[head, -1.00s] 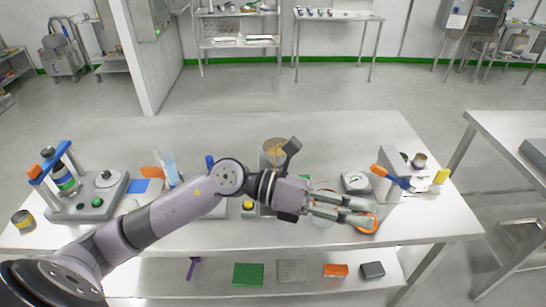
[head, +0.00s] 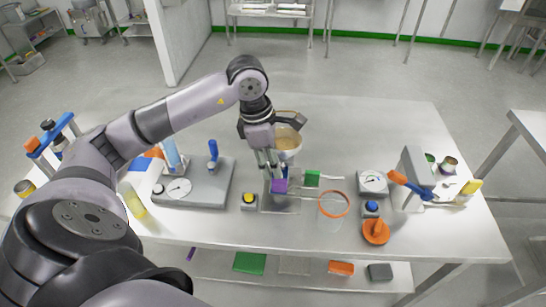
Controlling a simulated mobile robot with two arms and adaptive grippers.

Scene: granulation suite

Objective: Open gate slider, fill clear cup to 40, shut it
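My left gripper (head: 269,163) points down in front of the hopper (head: 289,144), which holds tan granules. Its fingertips are just above or at a purple block (head: 280,186) below the hopper; I cannot tell whether they touch it. The fingers look close together, and whether they grip anything is unclear. A green block (head: 312,177) sits to the right of the purple one. Which part is the gate slider is not clear. A clear, faint shape stands below the purple block, too indistinct to identify as the cup. My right gripper is not in view.
An orange ring (head: 334,204) is to the right, near a dial gauge (head: 372,183) and an orange knob-like piece (head: 376,232). The front table strip is clear.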

